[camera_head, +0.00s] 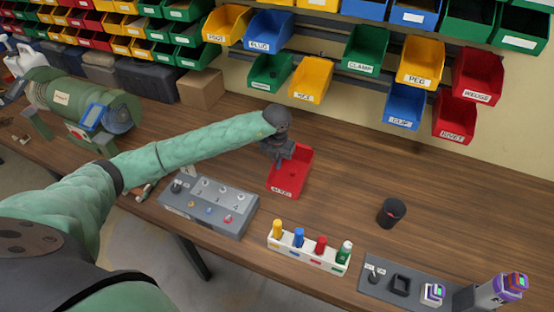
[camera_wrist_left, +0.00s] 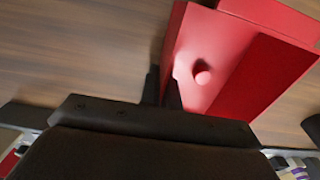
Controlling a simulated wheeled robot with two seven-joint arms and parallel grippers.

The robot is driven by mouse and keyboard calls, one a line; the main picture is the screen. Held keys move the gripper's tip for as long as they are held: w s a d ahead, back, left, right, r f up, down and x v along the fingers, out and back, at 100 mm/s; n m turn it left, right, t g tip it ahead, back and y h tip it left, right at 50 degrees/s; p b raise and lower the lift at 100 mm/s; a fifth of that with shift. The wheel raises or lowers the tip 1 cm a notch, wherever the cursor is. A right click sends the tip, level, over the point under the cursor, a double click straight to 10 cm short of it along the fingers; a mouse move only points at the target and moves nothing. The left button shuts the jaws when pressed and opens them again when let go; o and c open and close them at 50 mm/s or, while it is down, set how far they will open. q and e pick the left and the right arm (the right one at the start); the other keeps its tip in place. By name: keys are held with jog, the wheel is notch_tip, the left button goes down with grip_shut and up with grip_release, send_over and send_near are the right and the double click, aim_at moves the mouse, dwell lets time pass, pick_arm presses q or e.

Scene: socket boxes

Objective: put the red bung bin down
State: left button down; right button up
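The red bung bin (camera_head: 289,180) is at the middle of the wooden table, behind the grey socket box, with its labelled front toward me. My left gripper (camera_head: 279,156) is at the bin's back left edge. In the left wrist view, the dark fingers (camera_wrist_left: 161,88) lie on both sides of the wall of the red bin (camera_wrist_left: 240,70), shut on it. A small round red piece (camera_wrist_left: 203,77) shows inside the bin. I cannot tell whether the bin's base touches the table. My right gripper is not in view.
A grey socket box (camera_head: 208,205) and a white rack of coloured pegs (camera_head: 308,252) stand in front. A dark cup (camera_head: 391,212) stands to the right. Coloured bins, including the red rivet bin (camera_head: 455,118), hang on the wall. The table (camera_head: 345,175) right of the bin is clear.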

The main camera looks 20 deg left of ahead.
pick_arm(q)
jog(key=shift+f, duration=0.15)
jog(key=c, duration=1.6)
grip_release()
jog(key=shift+c, duration=0.2)
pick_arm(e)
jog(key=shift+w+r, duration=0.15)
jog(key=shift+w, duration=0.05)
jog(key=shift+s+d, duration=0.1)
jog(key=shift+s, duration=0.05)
